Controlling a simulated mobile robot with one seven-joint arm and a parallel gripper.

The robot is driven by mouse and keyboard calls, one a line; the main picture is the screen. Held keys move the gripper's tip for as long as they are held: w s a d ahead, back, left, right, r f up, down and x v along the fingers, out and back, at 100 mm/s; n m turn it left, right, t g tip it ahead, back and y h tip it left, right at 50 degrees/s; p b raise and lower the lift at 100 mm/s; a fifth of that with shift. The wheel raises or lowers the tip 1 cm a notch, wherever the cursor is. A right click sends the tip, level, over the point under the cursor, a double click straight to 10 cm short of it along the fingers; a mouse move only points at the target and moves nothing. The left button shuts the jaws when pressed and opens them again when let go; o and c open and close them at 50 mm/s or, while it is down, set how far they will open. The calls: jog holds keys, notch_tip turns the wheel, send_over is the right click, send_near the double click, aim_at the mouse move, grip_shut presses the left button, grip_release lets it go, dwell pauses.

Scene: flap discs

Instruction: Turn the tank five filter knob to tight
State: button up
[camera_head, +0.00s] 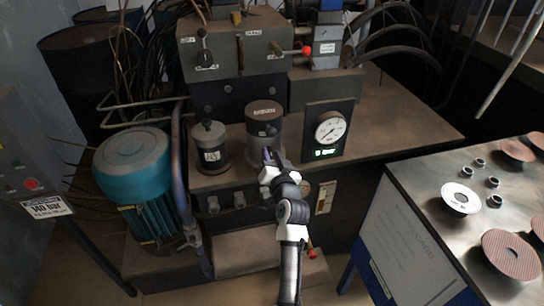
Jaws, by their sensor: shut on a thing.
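A grey cylindrical filter housing (262,137) with a wide brown cap (264,111) and a small label stands upright on the bench in the middle. My gripper (268,156) is at the front of this housing, below the cap. It is shut on what seems to be the filter knob, which the fingers and wrist hide. I cannot read which way the knob points. I cannot read a tank five label here.
A dial gauge (330,128) with a green display is right of the housing. A grey valve box (232,47) with levers and a red knob (306,51) is behind. A teal motor (137,165) is left. A metal table (440,215) with flap discs (511,254) is right.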

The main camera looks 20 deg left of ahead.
jog(key=o, duration=1)
jog(key=shift+c, duration=0.2)
jog(key=b+v, duration=0.3)
jog(key=v, duration=1.1)
jog(key=shift+w, duration=0.1)
